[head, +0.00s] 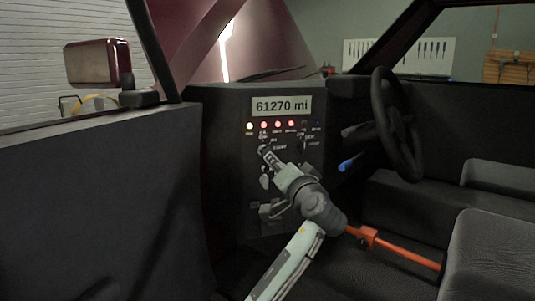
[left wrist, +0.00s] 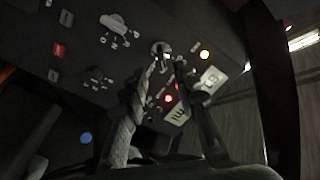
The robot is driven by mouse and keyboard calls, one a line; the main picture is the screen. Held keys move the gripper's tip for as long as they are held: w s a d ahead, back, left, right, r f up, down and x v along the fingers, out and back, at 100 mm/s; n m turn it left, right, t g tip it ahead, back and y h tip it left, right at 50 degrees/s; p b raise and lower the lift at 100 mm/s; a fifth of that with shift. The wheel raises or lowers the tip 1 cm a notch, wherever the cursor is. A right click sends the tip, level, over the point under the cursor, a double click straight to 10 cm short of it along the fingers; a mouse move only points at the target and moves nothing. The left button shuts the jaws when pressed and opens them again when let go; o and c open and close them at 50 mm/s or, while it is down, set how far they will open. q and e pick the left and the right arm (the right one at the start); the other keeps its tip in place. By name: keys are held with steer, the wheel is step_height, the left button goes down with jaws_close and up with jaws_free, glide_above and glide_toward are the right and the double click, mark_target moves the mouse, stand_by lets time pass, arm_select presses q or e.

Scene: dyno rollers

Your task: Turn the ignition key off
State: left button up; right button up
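The dashboard panel (head: 225,150) carries a 61270 mi display and a row of lights, yellow and red ones lit. In the left wrist view, the small metallic ignition key (left wrist: 162,50) sits at its switch on the panel. My left gripper (left wrist: 165,66) has its two fingertips close to the key, one on each side, with a dark gap between them. I cannot tell whether either finger touches it. In the head view, my left gripper (head: 265,152) reaches the panel just below the lights and hides the key. My right gripper is in neither view.
An orange bar (head: 405,252) crosses low, near the seat (head: 490,255). The door (head: 90,200) is at left.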

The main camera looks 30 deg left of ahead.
mark_target(266, 152)
arm_select(q)
steer(key=x, duration=0.7)
steer(key=shift+a, duration=0.3)
steer(key=shift+w+r, duration=0.1)
steer(key=shift+w, duration=0.05)
steer(key=shift+c, duration=0.2)
jaws_close()
